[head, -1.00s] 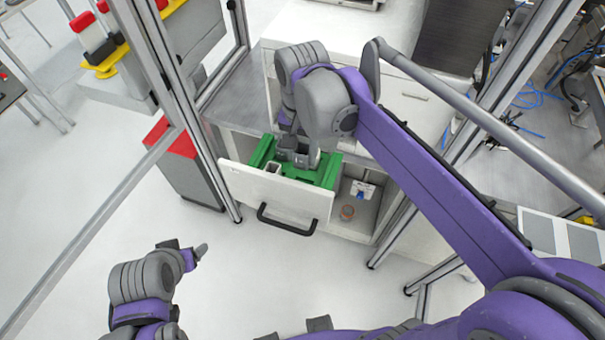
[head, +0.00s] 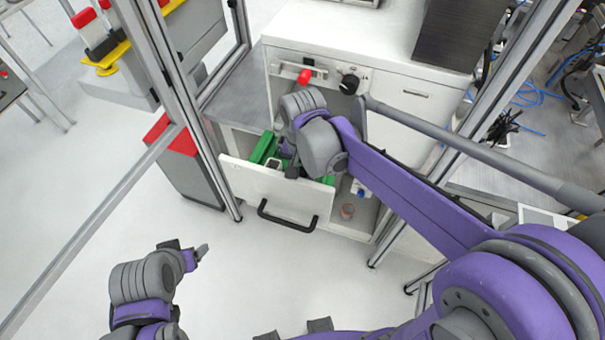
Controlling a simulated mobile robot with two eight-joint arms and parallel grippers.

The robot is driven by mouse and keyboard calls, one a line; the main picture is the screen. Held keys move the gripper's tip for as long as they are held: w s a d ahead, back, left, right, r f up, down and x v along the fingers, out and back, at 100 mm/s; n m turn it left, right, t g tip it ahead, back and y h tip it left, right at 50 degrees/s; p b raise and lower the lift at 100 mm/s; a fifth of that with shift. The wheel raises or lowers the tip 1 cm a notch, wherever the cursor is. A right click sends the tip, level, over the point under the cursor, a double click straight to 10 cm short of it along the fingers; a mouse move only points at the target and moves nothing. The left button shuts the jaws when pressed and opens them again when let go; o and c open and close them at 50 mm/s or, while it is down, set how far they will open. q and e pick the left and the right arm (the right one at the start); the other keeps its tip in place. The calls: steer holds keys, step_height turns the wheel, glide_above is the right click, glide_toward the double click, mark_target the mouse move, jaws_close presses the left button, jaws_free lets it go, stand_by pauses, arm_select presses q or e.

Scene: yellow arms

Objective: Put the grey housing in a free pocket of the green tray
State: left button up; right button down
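The green tray (head: 263,148) lies in the open white drawer, and my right arm covers much of it. A small piece with a pale rim (head: 272,164) sits in the tray's left part; I cannot tell whether it is the grey housing. My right gripper (head: 291,169) points down at the tray, right beside that piece. Its fingers are mostly hidden behind the wrist and the drawer front, so I cannot see its opening or anything in it. My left gripper (head: 196,254) is over the bare floor at lower left, far from the tray; its opening is unclear.
The drawer front (head: 275,192) with its black handle (head: 287,218) stands nearest me. A small brownish round container (head: 347,211) is on the shelf right of the drawer. A metal frame post (head: 180,105) rises at left. A white cabinet with a black knob (head: 349,84) stands behind.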

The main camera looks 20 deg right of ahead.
steer(key=shift+f, duration=0.2)
steer(key=shift+c, duration=2.1)
jaws_free()
steer(key=shift+r, duration=0.3)
step_height(320, 180, up, 12)
steer(key=shift+p, duration=0.4)
steer(key=shift+f, duration=0.1)
